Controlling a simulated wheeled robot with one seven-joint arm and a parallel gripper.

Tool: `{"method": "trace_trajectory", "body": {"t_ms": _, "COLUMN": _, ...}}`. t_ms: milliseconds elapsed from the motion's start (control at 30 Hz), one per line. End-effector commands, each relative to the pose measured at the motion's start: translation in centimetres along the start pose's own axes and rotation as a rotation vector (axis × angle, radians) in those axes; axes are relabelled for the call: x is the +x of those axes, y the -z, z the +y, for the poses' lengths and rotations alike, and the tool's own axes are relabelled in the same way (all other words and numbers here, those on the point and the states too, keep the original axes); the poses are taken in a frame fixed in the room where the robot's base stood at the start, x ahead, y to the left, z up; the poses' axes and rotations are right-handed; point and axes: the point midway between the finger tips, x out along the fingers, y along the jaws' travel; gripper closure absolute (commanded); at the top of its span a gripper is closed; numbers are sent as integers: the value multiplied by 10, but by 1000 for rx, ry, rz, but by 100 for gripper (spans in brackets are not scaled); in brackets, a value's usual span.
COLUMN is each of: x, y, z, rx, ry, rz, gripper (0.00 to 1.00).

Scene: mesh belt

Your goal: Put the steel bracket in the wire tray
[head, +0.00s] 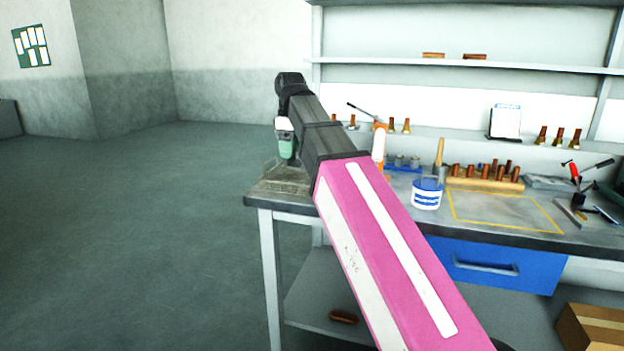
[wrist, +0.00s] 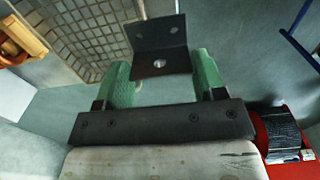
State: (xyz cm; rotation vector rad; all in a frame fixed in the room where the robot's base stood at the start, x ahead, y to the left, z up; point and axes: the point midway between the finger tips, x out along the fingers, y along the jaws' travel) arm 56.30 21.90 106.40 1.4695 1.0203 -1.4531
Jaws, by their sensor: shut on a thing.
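My gripper (wrist: 164,65) has two green fingers, shut on the steel bracket (wrist: 160,42). The bracket is a dark, L-shaped plate with round holes, held between the fingertips in the wrist view. In the head view my gripper (head: 287,150) hangs over the left end of the workbench, and the bracket cannot be made out there. A grey-brown meshed thing, which looks like the wire tray (head: 272,187), lies on the bench's left corner below the gripper. A wire grid (wrist: 88,38) shows beyond the bracket at the upper left of the wrist view. The height gap is unclear.
The workbench (head: 500,232) carries a white-and-blue tub (head: 426,193), a wooden block with several copper-coloured pieces (head: 485,183), and tools at the right. A yellow-outlined area (head: 505,210) is clear. Open floor (head: 130,240) lies left of the bench.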

Motion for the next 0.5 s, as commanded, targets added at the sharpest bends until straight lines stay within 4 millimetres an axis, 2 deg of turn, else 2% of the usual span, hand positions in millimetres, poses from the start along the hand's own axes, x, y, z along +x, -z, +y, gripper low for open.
{"method": "trace_trajectory", "body": {"t_ms": 167, "x": 6, "y": 2, "z": 15, "rx": -1, "ry": 5, "rz": -4, "gripper": 64}}
{"method": "trace_trajectory", "body": {"t_ms": 500, "x": 47, "y": 6, "z": 82, "rx": 0, "ry": 9, "rz": -7, "gripper": 64}}
